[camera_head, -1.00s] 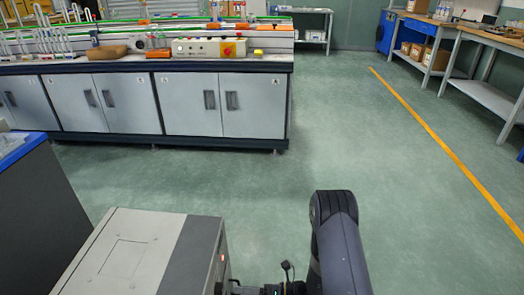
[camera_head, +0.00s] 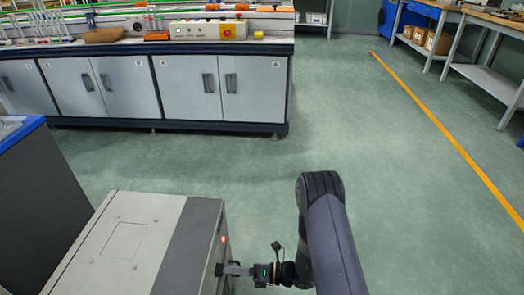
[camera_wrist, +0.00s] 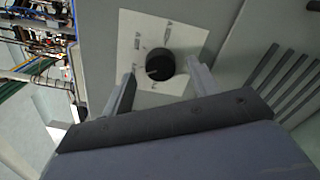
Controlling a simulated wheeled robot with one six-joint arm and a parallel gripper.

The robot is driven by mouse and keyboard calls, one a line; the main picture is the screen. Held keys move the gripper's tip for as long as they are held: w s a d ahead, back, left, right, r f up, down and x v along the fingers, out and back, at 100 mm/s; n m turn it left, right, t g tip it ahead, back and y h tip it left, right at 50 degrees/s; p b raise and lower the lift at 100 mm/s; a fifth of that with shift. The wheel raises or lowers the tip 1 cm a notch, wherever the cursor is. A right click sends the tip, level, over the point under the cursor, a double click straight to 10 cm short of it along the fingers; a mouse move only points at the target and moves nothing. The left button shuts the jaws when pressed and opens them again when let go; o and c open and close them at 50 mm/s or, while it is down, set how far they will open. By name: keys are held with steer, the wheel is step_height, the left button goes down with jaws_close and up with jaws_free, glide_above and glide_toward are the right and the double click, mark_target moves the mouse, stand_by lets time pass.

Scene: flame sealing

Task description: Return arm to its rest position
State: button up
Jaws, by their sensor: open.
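My gripper (camera_head: 232,270) is at the right side of a grey box-shaped machine (camera_head: 128,240) in the head view. In the wrist view its two fingers (camera_wrist: 160,70) are spread apart, one on each side of a round black knob (camera_wrist: 160,64). Gaps show between the knob and both fingers, so the gripper is open and holds nothing. The knob sits on a white label plate (camera_wrist: 178,35) with small markings. My arm bends up and over at the lower middle of the head view.
A lit red lamp (camera_head: 223,239) is on the machine's side. A long cabinet bench (camera_head: 190,90) stands behind it. A dark cabinet with a blue top edge (camera_head: 40,190) is at the left. Open green floor (camera_head: 350,130) lies to the right, crossed by a yellow line (camera_head: 450,137).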

steer(key=shift+s+d+r+n+b, duration=0.15)
steer(key=shift+d+n, duration=0.7)
steer(key=shift+n, duration=1.15)
steer(key=shift+s+d+f+n+b, duration=0.1)
steer(key=shift+d+n, duration=0.8)
steer(key=shift+n, duration=1.1)
steer(key=shift+s+d+r+n+b, duration=0.15)
steer(key=shift+d+n, duration=0.7)
steer(key=shift+n, duration=1.15)
steer(key=shift+f, duration=0.1)
